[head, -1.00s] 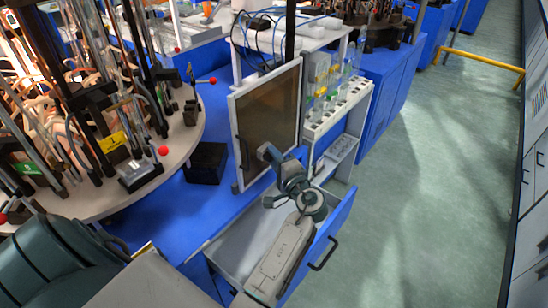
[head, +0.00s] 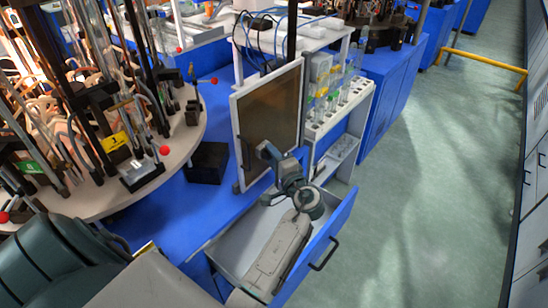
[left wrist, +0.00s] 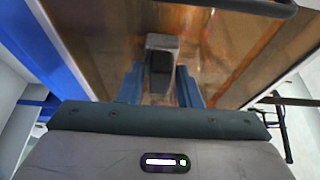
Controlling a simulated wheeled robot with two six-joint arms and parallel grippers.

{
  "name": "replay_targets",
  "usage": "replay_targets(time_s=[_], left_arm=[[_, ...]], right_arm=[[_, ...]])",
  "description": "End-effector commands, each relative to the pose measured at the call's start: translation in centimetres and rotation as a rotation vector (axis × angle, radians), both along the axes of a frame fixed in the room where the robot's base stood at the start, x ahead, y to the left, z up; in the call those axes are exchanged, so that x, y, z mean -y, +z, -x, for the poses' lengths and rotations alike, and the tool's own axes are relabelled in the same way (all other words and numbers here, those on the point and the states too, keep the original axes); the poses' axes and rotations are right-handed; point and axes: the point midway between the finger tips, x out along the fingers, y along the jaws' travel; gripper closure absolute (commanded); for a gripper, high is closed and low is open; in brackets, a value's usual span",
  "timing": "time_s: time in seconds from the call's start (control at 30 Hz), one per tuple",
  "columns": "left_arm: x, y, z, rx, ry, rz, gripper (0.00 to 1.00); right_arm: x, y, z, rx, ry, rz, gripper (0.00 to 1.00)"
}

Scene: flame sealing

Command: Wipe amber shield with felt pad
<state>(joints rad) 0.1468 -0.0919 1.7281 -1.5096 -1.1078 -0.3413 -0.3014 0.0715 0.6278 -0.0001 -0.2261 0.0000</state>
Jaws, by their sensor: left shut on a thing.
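The amber shield (head: 272,112) is a brown see-through panel in a pale frame, upright on the blue bench in the head view. It also fills much of the left wrist view (left wrist: 225,50). My left gripper (head: 267,153) is at the shield's lower part in the head view; its fingers are hard to make out there. In the left wrist view my left gripper (left wrist: 160,80) is shut on a small grey block with a dark face, seemingly the felt pad (left wrist: 161,66). The pad is close to the shield; I cannot tell whether they touch. My right gripper is out of view.
An open drawer (head: 332,226) lies below my left arm. A black box (head: 207,163) stands left of the shield, near a round table (head: 190,128) crowded with apparatus. A white rack (head: 335,118) with bottles stands to the right.

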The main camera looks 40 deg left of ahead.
Motion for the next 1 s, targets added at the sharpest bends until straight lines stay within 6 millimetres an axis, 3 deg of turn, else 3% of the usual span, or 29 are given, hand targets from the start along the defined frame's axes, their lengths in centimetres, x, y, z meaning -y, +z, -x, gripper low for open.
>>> replay_targets(time_s=[0.27,0.73,1.0], left_arm=[[-0.3,0.0,-0.2,0.001,0.000,0.000,0.87],[0.2,-0.1,-3.8,0.001,0.000,0.000,0.87],[-0.1,0.0,-3.9,0.000,0.000,0.001,0.87]], right_arm=[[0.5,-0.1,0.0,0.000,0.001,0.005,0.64],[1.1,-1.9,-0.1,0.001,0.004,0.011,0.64],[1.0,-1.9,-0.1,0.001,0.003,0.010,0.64]])
